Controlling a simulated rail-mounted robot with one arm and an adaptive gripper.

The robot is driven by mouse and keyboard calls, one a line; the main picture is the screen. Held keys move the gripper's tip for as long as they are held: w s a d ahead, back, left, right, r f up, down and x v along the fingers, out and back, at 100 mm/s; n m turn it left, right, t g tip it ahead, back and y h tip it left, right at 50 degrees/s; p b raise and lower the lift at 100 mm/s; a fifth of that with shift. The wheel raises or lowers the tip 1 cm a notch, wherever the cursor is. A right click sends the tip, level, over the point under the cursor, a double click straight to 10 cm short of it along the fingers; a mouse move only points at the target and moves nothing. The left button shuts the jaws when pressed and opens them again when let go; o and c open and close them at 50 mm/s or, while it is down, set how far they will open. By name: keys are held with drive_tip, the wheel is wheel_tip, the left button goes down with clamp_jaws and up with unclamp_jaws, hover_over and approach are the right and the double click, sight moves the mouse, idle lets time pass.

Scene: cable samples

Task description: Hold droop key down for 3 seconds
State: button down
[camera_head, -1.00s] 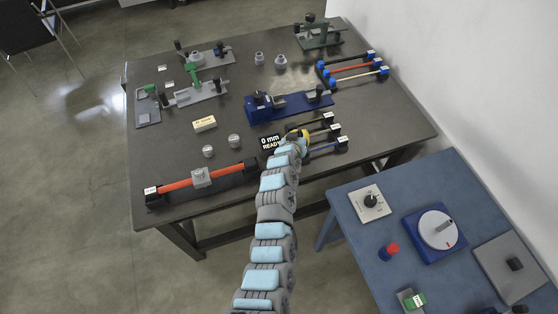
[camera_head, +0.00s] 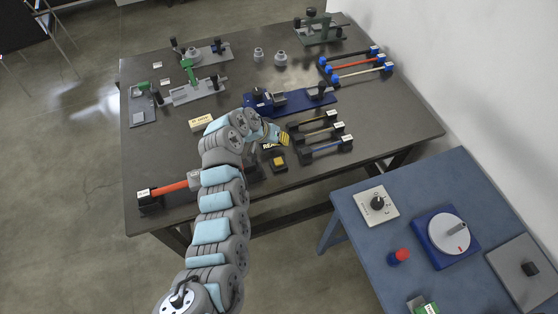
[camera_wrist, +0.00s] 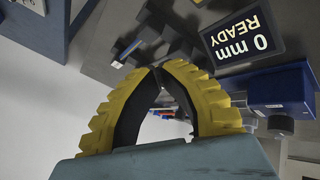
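A small yellow key on a dark base (camera_head: 278,162) sits on the dark table in the head view, near the display; it is probably the droop key, though I can read no label on it. The dark display (camera_wrist: 241,34) reads "0 mm READY", upside down in the wrist view. In the head view my arm covers most of it. My gripper (camera_head: 286,138) is above the table, just beyond the key and apart from it in the picture. In the wrist view its yellow fingers (camera_wrist: 156,69) meet at the tips with nothing between them. The key is not clearly visible there.
Cable samples in black holders (camera_head: 325,148) lie right of my gripper. A blue fixture (camera_head: 290,104) stands behind it. A red cable sample (camera_head: 170,188) lies front left, partly behind my arm. A blue side table (camera_head: 350,235) holds a dial, a red button and a turntable.

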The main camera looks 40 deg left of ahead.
sight(282, 160)
drive_tip(key=shift+f, duration=0.15)
wheel_tip(282, 160, down, 8)
drive_tip(key=b, duration=0.4)
drive_tip(key=shift+d+r+b, duration=0.1)
drive_tip(key=shift+r+b, duration=0.1)
drive_tip(key=shift+b, duration=0.1)
drive_tip(key=shift+f+b, duration=0.4)
drive_tip(key=shift+f, duration=0.15)
drive_tip(key=shift+f, duration=0.15)
idle(1.0)
drive_tip(key=shift+f+b, duration=0.25)
drive_tip(key=shift+b, duration=0.25)
drive_tip(key=shift+f+b, duration=0.45)
drive_tip(key=shift+f, duration=0.1)
idle(4.0)
